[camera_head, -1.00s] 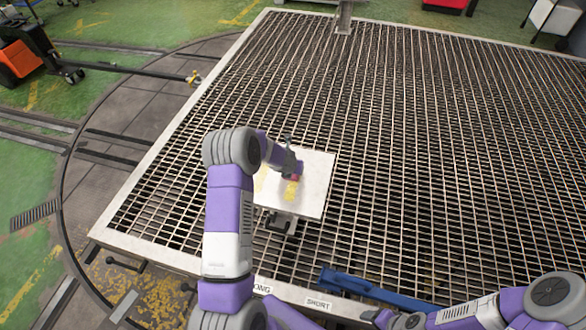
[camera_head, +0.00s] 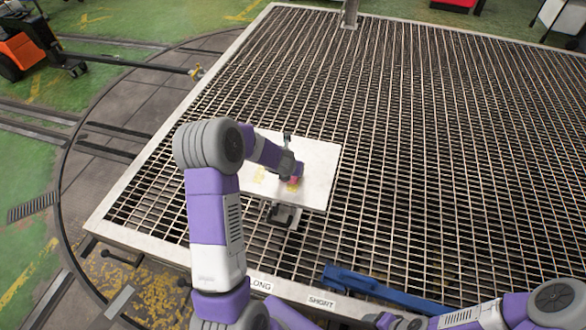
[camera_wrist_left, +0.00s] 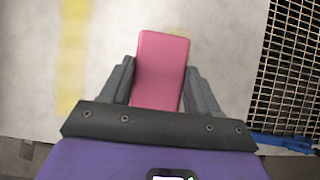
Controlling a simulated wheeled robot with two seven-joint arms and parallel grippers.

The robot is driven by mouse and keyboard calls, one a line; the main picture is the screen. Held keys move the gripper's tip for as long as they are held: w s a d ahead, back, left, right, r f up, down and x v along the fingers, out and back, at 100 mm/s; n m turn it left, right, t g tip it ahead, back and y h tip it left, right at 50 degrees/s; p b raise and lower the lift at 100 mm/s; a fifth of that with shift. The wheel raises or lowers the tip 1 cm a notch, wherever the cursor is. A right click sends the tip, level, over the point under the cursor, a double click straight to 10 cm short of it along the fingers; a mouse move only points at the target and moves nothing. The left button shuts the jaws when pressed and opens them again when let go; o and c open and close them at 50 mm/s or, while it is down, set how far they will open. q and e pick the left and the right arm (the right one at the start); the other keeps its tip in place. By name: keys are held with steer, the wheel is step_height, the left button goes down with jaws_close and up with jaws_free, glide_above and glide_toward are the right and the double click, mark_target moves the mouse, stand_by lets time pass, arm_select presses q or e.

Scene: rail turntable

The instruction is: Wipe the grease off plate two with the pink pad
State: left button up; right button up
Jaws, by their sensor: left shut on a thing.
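A white plate (camera_head: 319,165) lies on the steel grating, with faint yellow grease patches (camera_head: 258,175) on it. No number shows on it. My left gripper (camera_head: 294,177) is over the plate, shut on the pink pad (camera_wrist_left: 160,72). The pad also shows in the head view (camera_head: 295,182), low at the plate surface beside a small yellow patch; contact is hard to tell. In the left wrist view a yellow grease band (camera_wrist_left: 72,50) runs left of the pad, and a little yellow shows behind its far end. My right gripper (camera_head: 386,321) is at the bottom edge, its jaws unclear.
The grating (camera_head: 420,150) around the plate is mostly bare. A dark bracket (camera_head: 284,215) sits at the plate's near edge. A blue bar (camera_head: 375,290) lies along the near frame, beside labels reading LONG (camera_head: 261,285) and SHORT (camera_head: 321,302). A post (camera_head: 350,14) stands at the far edge.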

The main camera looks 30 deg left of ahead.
mark_target(287, 189)
arm_select(q)
steer(key=shift+s+d+f+b, duration=0.1)
steer(key=shift+s+d+b, duration=0.15)
steer(key=shift+s+b, duration=0.45)
steer(key=shift+s+d+f+b, duration=0.1)
steer(key=shift+s+d+b, duration=0.15)
steer(key=shift+s+b, duration=0.4)
steer(key=shift+s+d+r, duration=0.2)
steer(key=shift+s, duration=0.55)
steer(key=shift+s+d+f+b, duration=0.15)
steer(key=shift+s+d+b, duration=0.05)
steer(key=shift+s+b, duration=0.55)
steer(key=shift+s+d+b, duration=0.3)
steer(key=shift+s+b, duration=0.25)
steer(key=shift+s, duration=0.35)
step_height(287, 189, up, 6)
steer(key=p, duration=0.5)
steer(key=shift+p, duration=0.4)
